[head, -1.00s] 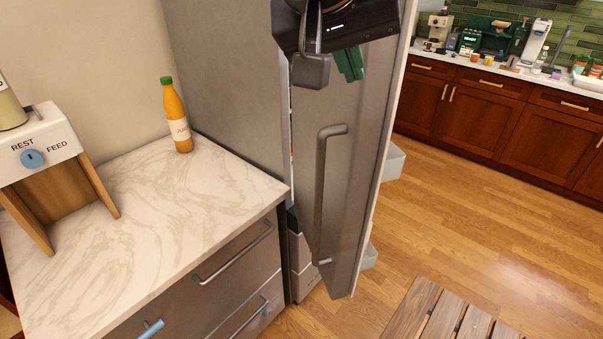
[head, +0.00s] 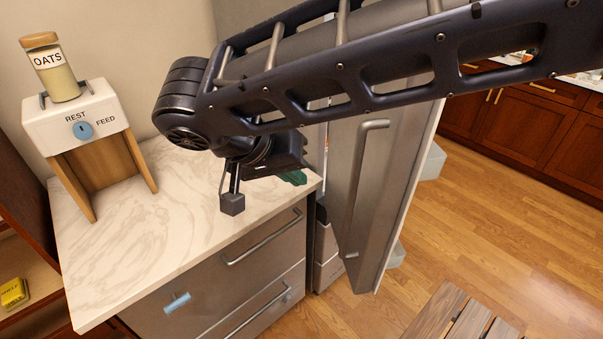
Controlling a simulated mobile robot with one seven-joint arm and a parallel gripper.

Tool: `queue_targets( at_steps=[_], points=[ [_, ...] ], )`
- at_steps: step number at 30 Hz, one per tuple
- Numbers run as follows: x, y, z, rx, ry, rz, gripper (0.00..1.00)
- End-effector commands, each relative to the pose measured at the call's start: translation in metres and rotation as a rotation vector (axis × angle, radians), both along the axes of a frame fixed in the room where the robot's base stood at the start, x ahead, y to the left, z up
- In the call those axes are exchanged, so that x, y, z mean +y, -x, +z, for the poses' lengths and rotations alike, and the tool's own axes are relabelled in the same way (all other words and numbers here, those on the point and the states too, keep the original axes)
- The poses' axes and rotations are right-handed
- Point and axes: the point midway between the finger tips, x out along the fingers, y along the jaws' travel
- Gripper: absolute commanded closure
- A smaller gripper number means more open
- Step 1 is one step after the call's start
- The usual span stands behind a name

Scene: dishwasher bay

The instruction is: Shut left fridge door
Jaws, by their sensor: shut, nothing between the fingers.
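The fridge door (head: 385,195) is steel with a long vertical handle (head: 355,195). It stands open, angled out from the fridge body, and pale door bins (head: 432,160) show past its right edge. A narrow strip of the fridge interior (head: 325,240) shows left of the door. My gripper (head: 232,203) is shut and empty over the marble counter, left of the door and apart from it. My dark arm crosses the upper picture and hides the top of the door and much of the fridge side.
The marble counter (head: 130,245) with steel drawers (head: 235,280) below stands left of the fridge. A REST/FEED dispenser (head: 85,120) with an oats jar (head: 52,75) is on it. A slatted wooden bench (head: 445,315) stands at front right. Wood floor (head: 490,230) is clear right of the door.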

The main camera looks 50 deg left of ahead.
Motion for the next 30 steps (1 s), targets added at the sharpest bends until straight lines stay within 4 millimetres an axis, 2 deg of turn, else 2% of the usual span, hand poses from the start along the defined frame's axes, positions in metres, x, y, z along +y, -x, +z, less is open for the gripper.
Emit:
queue_targets(
  at_steps=[13, 21, 30],
  points=[
    [-0.004, -0.048, -0.063, -0.002, 0.002, 0.0, 1.0],
    [-0.026, -0.071, -0.061, -0.001, -0.001, 0.0, 1.0],
    [-0.031, -0.076, -0.061, 0.0, 0.0, 0.0, 1.0]
  ],
)
